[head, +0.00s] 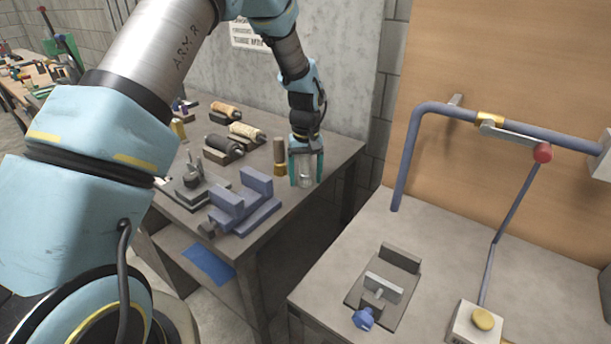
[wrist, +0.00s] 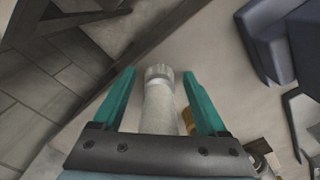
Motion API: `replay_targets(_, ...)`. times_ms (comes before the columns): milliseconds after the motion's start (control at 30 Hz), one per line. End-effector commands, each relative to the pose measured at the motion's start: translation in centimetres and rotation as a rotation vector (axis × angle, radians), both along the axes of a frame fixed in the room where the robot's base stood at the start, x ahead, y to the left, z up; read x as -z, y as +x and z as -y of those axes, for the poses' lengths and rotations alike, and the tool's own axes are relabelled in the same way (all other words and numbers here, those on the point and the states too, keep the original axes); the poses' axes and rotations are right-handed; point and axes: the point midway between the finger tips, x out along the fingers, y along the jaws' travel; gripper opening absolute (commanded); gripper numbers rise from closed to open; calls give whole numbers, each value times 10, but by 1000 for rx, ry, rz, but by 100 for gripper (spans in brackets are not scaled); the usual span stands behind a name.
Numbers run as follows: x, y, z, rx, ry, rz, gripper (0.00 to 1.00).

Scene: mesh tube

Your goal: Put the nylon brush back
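A pale grey-white, round brush-like piece (wrist: 160,105), which looks like the nylon brush, is between the fingers of my gripper (wrist: 159,74) in the wrist view. It has a ridged end. A gap shows on each side of it, so the teal fingers stand open around it without visible contact. In the head view my gripper (head: 306,182) points down at the right end of the dark workbench (head: 334,162), with the pale piece (head: 304,174) between its fingers. I cannot tell whether it rests on the bench.
A brush with a tan handle and brass-coloured lower end (head: 280,156) stands just left of my gripper. A blue-grey vise (head: 243,205) and several rollers on stands (head: 224,147) share the bench. A second table (head: 440,250) with a bent blue tube (head: 430,108) is at right.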

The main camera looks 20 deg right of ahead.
Motion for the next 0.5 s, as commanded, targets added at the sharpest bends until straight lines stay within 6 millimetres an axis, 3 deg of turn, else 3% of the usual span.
replay_targets(300,-6,1,0,0,-2,2,75)
replay_targets(500,-38,1,1,0,-5,5,75)
